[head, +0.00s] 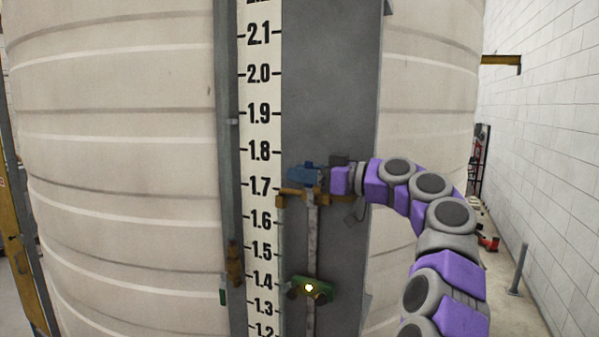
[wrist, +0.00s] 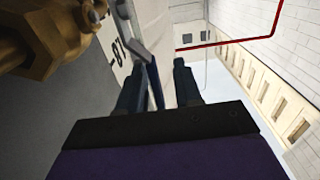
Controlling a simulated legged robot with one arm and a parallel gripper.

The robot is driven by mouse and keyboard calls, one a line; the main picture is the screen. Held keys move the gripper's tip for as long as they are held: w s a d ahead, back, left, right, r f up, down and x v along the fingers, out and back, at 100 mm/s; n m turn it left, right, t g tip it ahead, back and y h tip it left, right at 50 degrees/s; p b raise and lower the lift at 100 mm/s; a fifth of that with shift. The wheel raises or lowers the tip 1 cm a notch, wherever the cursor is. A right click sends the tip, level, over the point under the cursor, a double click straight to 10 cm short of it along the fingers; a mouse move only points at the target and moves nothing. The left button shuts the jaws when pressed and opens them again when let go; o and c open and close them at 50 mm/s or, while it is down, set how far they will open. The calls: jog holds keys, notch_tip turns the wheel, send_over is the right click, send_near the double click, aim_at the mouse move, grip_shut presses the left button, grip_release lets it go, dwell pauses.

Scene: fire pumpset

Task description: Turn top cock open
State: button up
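The top cock is a brass fitting (head: 298,198) at the upper end of the gauge tube, beside the 1.7 mark in the head view. In the wrist view its brass body (wrist: 60,40) fills the upper left corner. A thin blue lever (wrist: 155,85) shows between the two dark fingers of my gripper (wrist: 159,85). The fingers are apart, with space on either side of the lever. In the head view my gripper (head: 303,176) is at the cock, just above the brass. The head view does not show the lever apart from the fingers.
The gauge tube (head: 312,240) runs down to a green-topped fitting (head: 314,287). A white scale board (head: 260,130) stands left of it on the large beige tank (head: 120,150). A white block wall (head: 550,120) and a post (head: 519,268) are at right.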

jog(key=shift+d, duration=0.85)
jog(key=shift+c, duration=1.1)
jog(key=shift+s+a+r, duration=0.1)
jog(key=shift+s+a, duration=0.05)
jog(key=shift+a, duration=0.05)
jog(key=c, duration=0.3)
jog(key=shift+a, duration=0.15)
grip_shut()
